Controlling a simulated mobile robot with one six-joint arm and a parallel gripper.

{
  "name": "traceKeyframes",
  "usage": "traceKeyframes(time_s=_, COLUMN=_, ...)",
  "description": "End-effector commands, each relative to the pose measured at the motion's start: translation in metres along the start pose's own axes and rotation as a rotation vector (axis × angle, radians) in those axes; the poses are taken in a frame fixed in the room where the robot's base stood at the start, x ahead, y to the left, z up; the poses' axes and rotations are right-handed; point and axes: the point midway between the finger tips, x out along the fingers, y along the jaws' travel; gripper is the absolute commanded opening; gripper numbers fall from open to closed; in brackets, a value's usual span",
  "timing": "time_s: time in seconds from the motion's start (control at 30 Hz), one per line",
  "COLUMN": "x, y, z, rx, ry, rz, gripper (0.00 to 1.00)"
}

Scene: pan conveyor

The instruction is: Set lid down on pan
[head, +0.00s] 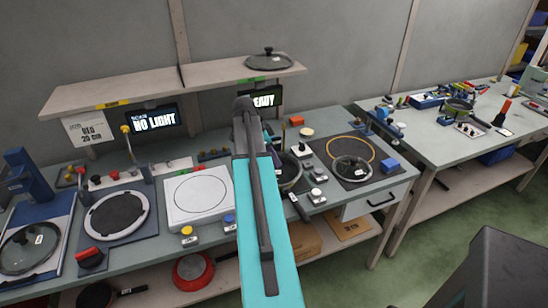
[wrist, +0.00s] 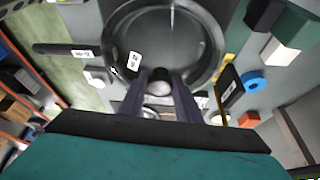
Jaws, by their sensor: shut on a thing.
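In the wrist view my gripper (wrist: 160,92) is shut on the round knob of the glass lid (wrist: 200,60), which has a dark rim and a white label. A dark pan handle (wrist: 52,49) sticks out to the left past the lid, so the lid is over or at the pan. In the head view the pan (head: 292,172) is partly behind my teal arm, its handle pointing toward the front edge. My fingers and the held lid are mostly hidden there. I cannot tell whether the lid touches the pan's rim.
Small knobs and blocks stand around the pan. A white scale plate (head: 197,195) is to the left. A shelf (head: 215,75) with a lid (head: 270,60) overhangs the back.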

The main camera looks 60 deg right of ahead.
Motion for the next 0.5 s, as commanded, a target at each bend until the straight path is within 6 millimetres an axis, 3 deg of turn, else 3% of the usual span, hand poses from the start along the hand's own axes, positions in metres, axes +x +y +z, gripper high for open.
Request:
traceKeyframes(time_s=0.4, x=-0.0003, y=-0.0002, z=-0.0003, rx=0.000, ry=0.001, rz=-0.001, gripper=0.00)
traceKeyframes(time_s=0.43, x=-0.0003, y=-0.0002, z=-0.0003, rx=0.000, ry=0.001, rz=-0.001, gripper=0.32)
traceKeyframes(time_s=0.5, x=-0.0003, y=-0.0002, z=-0.0002, rx=0.000, ry=0.001, rz=-0.001, gripper=0.44)
